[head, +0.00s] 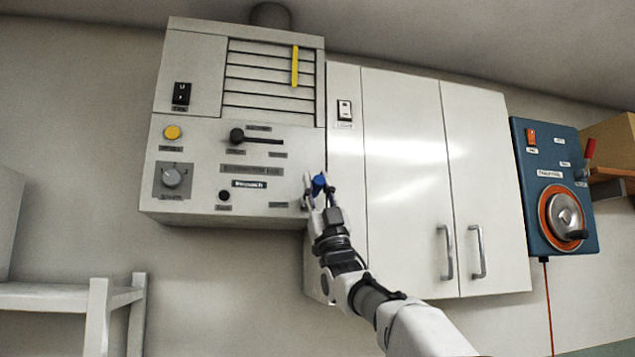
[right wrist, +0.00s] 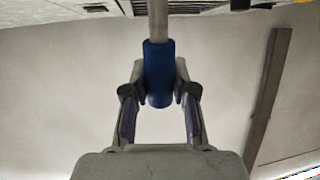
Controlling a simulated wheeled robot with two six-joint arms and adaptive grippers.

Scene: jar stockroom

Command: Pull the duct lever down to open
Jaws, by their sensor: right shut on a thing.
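The duct lever has a blue grip (head: 319,184) at the lower right corner of the pale wall unit (head: 210,140). In the right wrist view the blue grip (right wrist: 159,75) sits on a grey rod (right wrist: 158,20). My right gripper (head: 318,194) is shut on the blue grip, with a finger on each side of it in the right wrist view (right wrist: 158,88). In the head view the gripper and arm hide much of the lever. My left gripper is not in view.
A white double-door cabinet (head: 410,170) adjoins the unit on the right. A blue panel (head: 530,180) with an orange-rimmed dial hangs farther right. A white stand (head: 60,297) is at lower left. The wall below the unit is clear.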

